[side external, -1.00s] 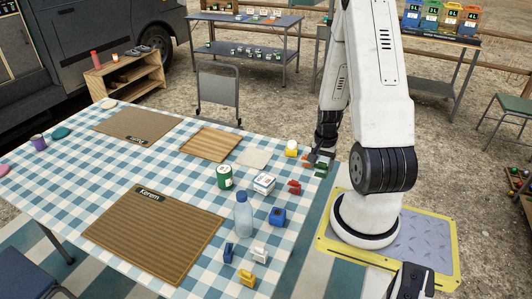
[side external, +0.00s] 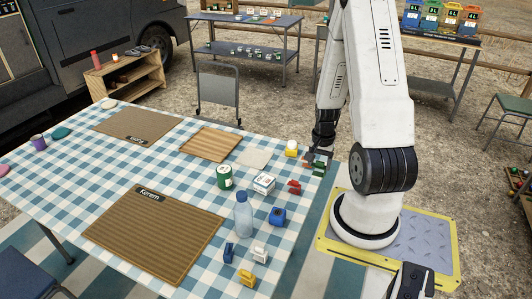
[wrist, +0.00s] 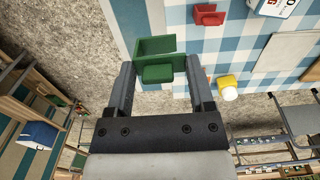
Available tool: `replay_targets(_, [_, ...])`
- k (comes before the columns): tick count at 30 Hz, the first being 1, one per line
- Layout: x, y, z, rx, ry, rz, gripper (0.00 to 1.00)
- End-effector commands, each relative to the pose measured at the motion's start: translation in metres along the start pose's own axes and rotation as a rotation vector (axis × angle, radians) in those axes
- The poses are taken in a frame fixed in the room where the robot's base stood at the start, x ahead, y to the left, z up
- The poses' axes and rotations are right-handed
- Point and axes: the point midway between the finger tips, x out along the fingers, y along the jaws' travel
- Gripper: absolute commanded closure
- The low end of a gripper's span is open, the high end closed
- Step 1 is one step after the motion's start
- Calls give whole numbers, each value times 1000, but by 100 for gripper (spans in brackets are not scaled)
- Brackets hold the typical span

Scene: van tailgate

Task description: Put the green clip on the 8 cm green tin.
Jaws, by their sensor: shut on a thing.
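The green clip (wrist: 155,72) is between the two fingers of my gripper (wrist: 160,84) in the wrist view. My gripper (side external: 318,160) is shut on it at the table's right edge, and the clip (side external: 318,172) shows just below the fingers in the side view. Whether it touches the cloth is hard to tell. The green tin (side external: 224,178) with a white label stands upright on the checked cloth, left of my gripper and apart from it. Its label is too small to read. The tin is not visible in the wrist view.
A white tin (side external: 264,183), red clip (side external: 294,187) and yellow-and-white object (side external: 291,149) stand between gripper and green tin or nearby. A clear bottle (side external: 243,215) stands in front of the tin. A blue tin (side external: 277,217) and several clips are nearer the front.

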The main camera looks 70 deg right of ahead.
Motion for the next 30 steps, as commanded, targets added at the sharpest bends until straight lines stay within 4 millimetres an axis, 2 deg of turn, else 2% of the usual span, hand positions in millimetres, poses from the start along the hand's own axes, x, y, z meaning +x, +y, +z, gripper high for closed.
replay_targets(5, [-9,-27,3,-6,2,-2,86])
replay_targets(11, [-24,-71,15,-9,2,-1,86])
replay_targets(21, [-56,-149,56,-8,1,-2,86])
replay_targets(25, [-66,-172,74,-6,1,-1,86])
replay_targets(30, [-76,-190,91,-3,0,1,86])
